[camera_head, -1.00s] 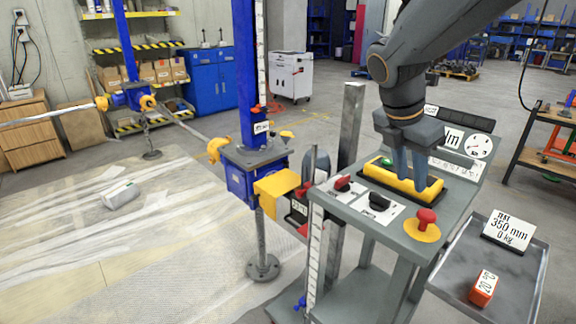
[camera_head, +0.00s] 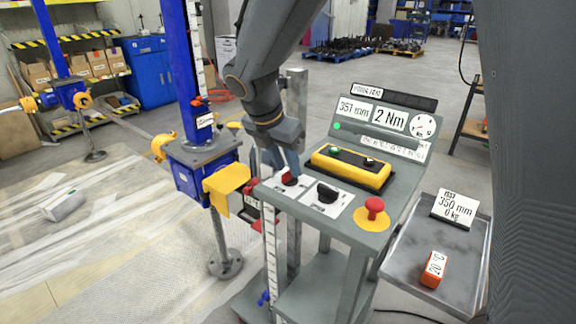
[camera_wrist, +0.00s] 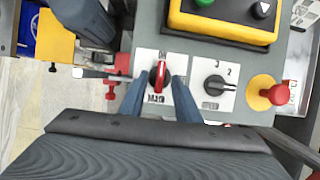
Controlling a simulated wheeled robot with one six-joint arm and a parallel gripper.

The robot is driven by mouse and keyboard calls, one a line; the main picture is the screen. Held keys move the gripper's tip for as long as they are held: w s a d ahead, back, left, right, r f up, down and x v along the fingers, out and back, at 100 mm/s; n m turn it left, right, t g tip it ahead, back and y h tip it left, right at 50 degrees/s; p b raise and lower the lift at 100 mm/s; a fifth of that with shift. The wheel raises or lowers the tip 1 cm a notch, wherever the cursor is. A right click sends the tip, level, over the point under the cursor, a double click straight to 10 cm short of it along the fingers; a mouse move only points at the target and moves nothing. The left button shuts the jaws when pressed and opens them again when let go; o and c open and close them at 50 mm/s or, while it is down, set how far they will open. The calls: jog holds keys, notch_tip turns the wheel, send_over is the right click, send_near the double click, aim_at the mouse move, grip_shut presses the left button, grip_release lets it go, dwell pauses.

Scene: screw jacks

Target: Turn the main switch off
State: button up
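The main switch, a red rotary knob (camera_head: 289,179) on a white plate, sits at the left of the grey console (camera_head: 345,226). In the wrist view the knob (camera_wrist: 158,75) has its handle running roughly up and down the picture. My gripper (camera_head: 284,165) is over the switch, pointing down. In the wrist view its two blue-grey fingers (camera_wrist: 160,92) are apart, one on each side of the knob, with narrow gaps showing. I cannot tell whether the fingertips reach down to the plate.
A black rotary knob (camera_head: 328,193) stands just right of the switch, then a red mushroom button (camera_head: 374,206) on a yellow disc. A yellow pendant (camera_head: 350,168) lies behind them. A display panel (camera_head: 385,118) reads 351 mm and 2 Nm. A yellow block (camera_head: 227,184) on the jack is to the left.

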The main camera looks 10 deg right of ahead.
jog(key=shift+x, duration=0.75)
grip_shut()
